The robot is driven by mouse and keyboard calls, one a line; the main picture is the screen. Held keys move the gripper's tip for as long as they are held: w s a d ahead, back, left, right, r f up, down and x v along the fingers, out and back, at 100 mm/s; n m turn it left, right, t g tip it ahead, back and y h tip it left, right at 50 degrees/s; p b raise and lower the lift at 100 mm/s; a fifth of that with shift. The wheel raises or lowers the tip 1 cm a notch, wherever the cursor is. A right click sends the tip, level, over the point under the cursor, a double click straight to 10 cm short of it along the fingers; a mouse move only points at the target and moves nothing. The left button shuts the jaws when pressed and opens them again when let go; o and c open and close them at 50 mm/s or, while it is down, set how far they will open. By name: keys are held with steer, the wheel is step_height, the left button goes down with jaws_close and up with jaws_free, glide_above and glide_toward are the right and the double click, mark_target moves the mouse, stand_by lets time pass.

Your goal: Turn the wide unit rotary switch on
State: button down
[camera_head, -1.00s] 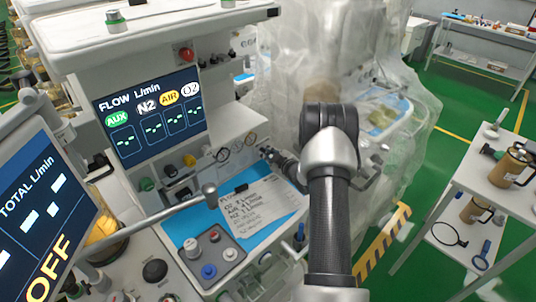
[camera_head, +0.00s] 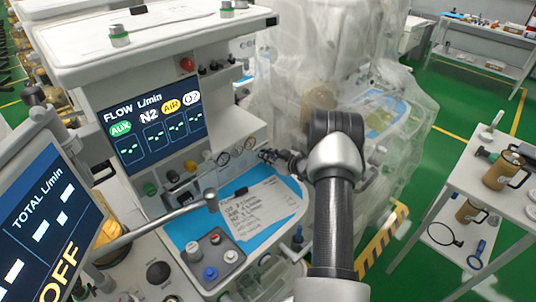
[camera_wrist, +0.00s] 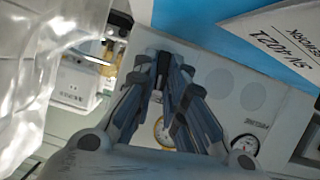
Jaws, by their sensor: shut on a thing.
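The wide unit (camera_head: 75,34) is a white anaesthesia cart with a flow screen (camera_head: 155,130) reading AUX, N2, AIR and O2. A tilted screen (camera_head: 45,225) at the left reads TOTAL L/min and OFF. My gripper (camera_head: 268,156) is at the right end of the white gauge panel (camera_head: 232,138). In the wrist view, my gripper (camera_wrist: 163,62) has its fingers closed together at the panel's edge, shut on a small dark part that appears to be the rotary switch. The fingers hide most of it, so its turn position cannot be told.
A blue worktop (camera_head: 185,232) with a printed sheet (camera_head: 262,208) lies below the panel. A grey lever (camera_head: 160,222) crosses in front of it. Clear plastic sheeting (camera_head: 285,85) hangs close behind my arm. A white side table (camera_head: 465,178) with brown jugs stands at the right.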

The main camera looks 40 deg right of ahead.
steer(key=m+y, duration=0.2)
steer(key=m, duration=0.1)
steer(key=shift+w+d+p, duration=0.15)
steer(key=shift+d+p, duration=0.1)
steer(key=shift+p, duration=0.1)
steer(key=shift+d+m+y+b, duration=0.1)
steer(key=shift+m+y+b, duration=0.5)
steer(key=shift+m+y, duration=0.55)
steer(key=shift+w+m, duration=0.1)
steer(key=shift+m, duration=0.15)
steer(key=c, duration=1.6)
jaws_free()
steer(key=shift+w, duration=0.1)
steer(key=shift+c, duration=0.2)
steer(key=shift+f, duration=0.1)
steer(key=shift+s+d, duration=0.1)
steer(key=shift+s, duration=0.25)
steer(key=v, duration=1.1)
steer(key=shift+s, duration=0.25)
steer(key=shift+w, duration=0.1)
